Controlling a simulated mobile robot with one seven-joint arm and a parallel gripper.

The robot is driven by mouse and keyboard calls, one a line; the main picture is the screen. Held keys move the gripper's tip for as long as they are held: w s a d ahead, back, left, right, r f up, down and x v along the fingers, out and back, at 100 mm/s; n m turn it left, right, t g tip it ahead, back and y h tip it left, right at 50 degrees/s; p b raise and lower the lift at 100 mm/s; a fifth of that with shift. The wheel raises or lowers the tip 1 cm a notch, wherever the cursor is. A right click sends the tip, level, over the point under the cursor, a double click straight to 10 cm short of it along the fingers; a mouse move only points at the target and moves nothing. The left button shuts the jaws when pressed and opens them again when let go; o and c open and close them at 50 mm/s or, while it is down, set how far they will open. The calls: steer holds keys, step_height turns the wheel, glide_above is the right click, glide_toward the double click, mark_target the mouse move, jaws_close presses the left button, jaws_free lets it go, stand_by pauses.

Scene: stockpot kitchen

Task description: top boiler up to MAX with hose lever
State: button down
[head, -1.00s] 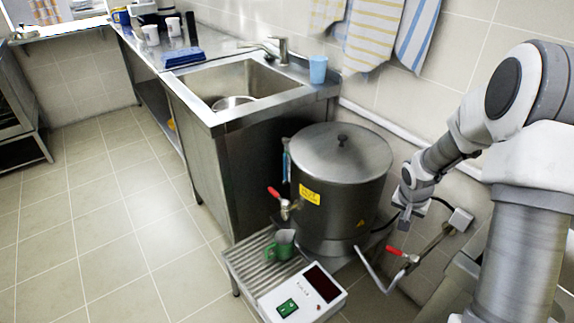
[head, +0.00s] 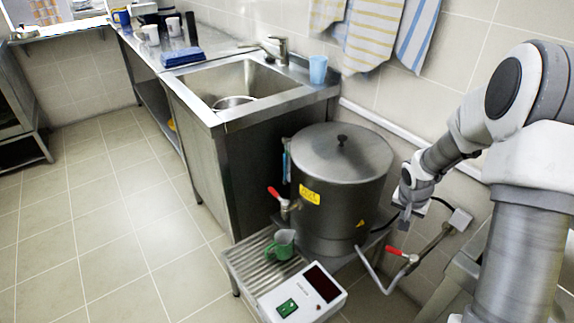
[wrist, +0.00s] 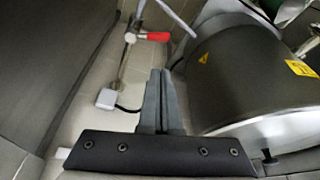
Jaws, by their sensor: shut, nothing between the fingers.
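The boiler (head: 335,195) is a steel pot with its lid on, standing on a low steel stand. A blue sight tube (head: 287,162) runs up its left side; the level in it is too small to read. The hose lever (head: 397,250) is red and sits on a valve on the pipe to the right of the boiler. It also shows in the wrist view (wrist: 153,37), beyond my fingertips. My gripper (head: 404,222) is shut and empty, above the lever and apart from it. Its closed fingers (wrist: 163,75) point toward the valve. A grey hose (head: 372,275) runs between valve and boiler.
A red-handled tap (head: 275,193) is on the boiler's front, above a green jug (head: 281,244) on the drip grate (head: 250,258). A control box (head: 302,294) stands in front. A wall socket box (head: 461,218) is at right. The sink (head: 240,85) is behind left.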

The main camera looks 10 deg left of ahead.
mark_target(396, 250)
steer(key=c, duration=1.5)
jaws_free()
steer(key=shift+c, duration=0.2)
steer(key=o, duration=0.8)
steer(key=w+d+f+n+b, duration=0.1)
steer(key=f+n+b, duration=0.1)
steer(key=f+n, duration=0.3)
steer(key=f+n+b, duration=0.3)
steer(key=f+n, duration=0.2)
steer(key=n, duration=0.2)
steer(key=w+d+f+n+g+b, duration=0.1)
steer(key=f+n+b, duration=0.1)
steer(key=f+n, duration=0.4)
steer(key=shift+w+d+f+n+y+b, duration=0.1)
steer(key=shift+w+d+n+y+b, duration=0.2)
steer(key=shift+w+d+y, duration=0.1)
jaws_close()
